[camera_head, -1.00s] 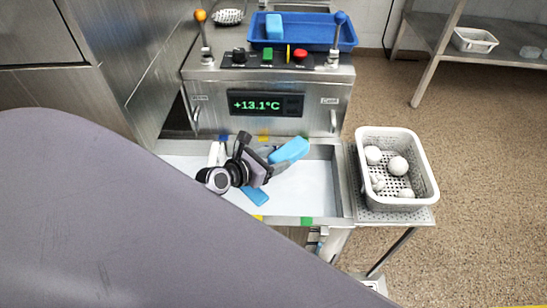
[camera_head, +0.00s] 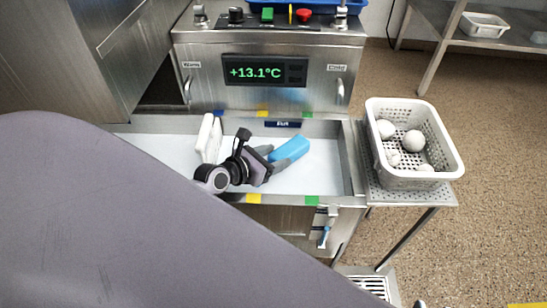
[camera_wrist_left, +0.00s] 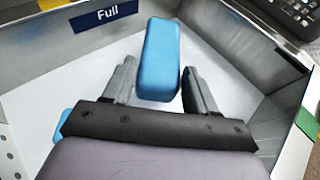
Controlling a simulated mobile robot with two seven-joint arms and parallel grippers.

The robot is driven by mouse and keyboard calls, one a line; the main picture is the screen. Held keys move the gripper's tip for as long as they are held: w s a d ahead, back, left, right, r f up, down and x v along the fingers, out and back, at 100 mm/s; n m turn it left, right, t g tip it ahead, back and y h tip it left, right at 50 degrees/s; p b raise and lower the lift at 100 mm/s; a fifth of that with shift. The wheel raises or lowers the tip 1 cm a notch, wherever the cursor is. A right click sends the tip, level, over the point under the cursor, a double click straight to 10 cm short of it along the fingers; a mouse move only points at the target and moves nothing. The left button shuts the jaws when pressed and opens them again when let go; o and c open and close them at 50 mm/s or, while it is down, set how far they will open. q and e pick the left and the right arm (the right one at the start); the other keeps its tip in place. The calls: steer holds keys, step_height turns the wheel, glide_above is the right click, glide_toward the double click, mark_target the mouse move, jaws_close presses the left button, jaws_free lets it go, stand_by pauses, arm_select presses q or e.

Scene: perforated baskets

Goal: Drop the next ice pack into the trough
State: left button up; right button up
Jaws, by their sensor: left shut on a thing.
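The trough (camera_head: 335,175) is a shallow metal basin with a white floor, below the panel reading +13.1°C. My left gripper (camera_head: 278,158) is over the trough, shut on a blue ice pack (camera_head: 291,148). In the left wrist view the held ice pack (camera_wrist_left: 160,55) stands out between the two fingers (camera_wrist_left: 157,80), over the white floor. A second blue piece (camera_wrist_left: 62,125) shows at the lower left there, mostly hidden by my gripper. A "Full" label (camera_wrist_left: 106,14) is on the trough wall. My right gripper is not in view.
A white perforated basket (camera_head: 455,160) with several white balls stands on the metal side shelf right of the trough. A white object (camera_head: 208,138) is at the trough's left. A blue tray (camera_head: 330,7) sits at the back, cut off by the frame.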

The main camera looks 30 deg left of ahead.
arm_select(q)
steer(key=shift+f, duration=0.1)
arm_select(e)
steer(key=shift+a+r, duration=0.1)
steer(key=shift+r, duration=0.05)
arm_select(q)
steer(key=o, duration=1.3)
step_height(320, 180, up, 3)
steer(key=shift+f+p, duration=0.1)
steer(key=shift+p, duration=0.8)
step_height(320, 180, up, 4)
steer(key=shift+f+p, duration=0.15)
steer(key=shift+p, duration=0.9)
step_height(320, 180, up, 14)
steer(key=p, duration=0.6)
steer(key=shift+f, duration=0.25)
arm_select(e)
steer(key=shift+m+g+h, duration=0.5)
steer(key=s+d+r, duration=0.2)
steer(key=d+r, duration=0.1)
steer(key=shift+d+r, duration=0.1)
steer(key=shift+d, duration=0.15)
